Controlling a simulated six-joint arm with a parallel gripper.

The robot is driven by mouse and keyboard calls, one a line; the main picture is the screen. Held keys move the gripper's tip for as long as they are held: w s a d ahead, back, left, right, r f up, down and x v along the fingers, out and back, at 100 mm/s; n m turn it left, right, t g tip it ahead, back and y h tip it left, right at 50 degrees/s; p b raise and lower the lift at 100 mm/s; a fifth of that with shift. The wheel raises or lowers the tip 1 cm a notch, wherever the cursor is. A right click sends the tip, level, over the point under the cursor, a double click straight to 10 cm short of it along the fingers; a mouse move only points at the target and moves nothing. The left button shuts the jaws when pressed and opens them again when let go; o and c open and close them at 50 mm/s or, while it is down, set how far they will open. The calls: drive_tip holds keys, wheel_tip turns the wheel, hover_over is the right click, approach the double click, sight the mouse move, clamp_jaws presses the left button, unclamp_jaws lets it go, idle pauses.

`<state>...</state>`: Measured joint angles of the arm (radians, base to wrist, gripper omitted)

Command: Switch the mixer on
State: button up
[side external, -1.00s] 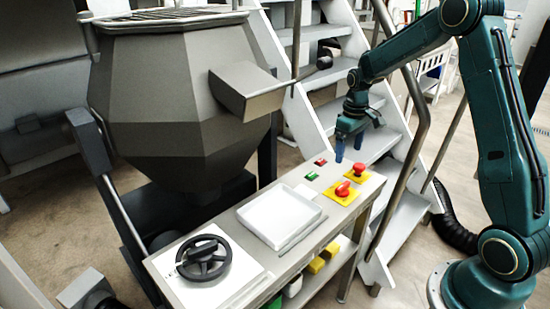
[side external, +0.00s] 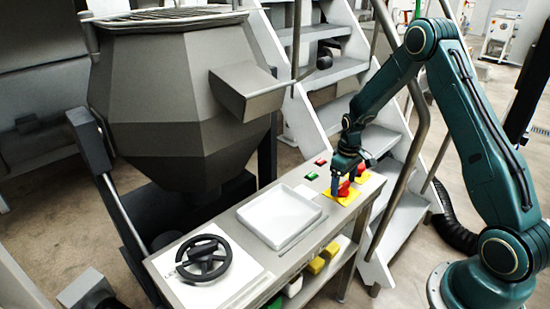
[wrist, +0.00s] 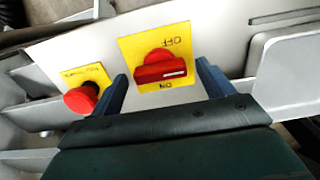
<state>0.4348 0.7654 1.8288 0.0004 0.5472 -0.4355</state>
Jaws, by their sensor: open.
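The red rotary switch (wrist: 160,68) sits on a yellow plate marked OFF and ON, which read upside down in the wrist view. Its handle lies across the plate, with a white mark toward the right end. In the side view the switch (side external: 342,188) is on the console top. My gripper (wrist: 161,72) is open, pointing down, one blue finger on each side of the switch. I cannot tell whether the fingers touch it. In the side view my gripper (side external: 344,181) is low over the plate. The mixer (side external: 175,105) is the large grey faceted bowl at left.
A red mushroom button (wrist: 81,98) on its own yellow plate is close beside my left finger in the wrist view. Red (side external: 320,161) and green (side external: 310,176) buttons, a white tray (side external: 250,213) and a black handwheel (side external: 204,259) share the console. Stairs (side external: 385,140) stand behind.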

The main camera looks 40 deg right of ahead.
drive_tip(key=shift+f, duration=0.15)
drive_tip(key=shift+c, duration=0.2)
drive_tip(key=c, duration=1)
drive_tip(key=shift+o, duration=0.2)
drive_tip(key=shift+m, duration=0.3)
drive_tip(key=m, duration=0.8)
drive_tip(key=shift+m, duration=0.3)
drive_tip(key=m, duration=0.4)
drive_tip(key=shift+m, duration=0.3)
drive_tip(key=m, duration=0.4)
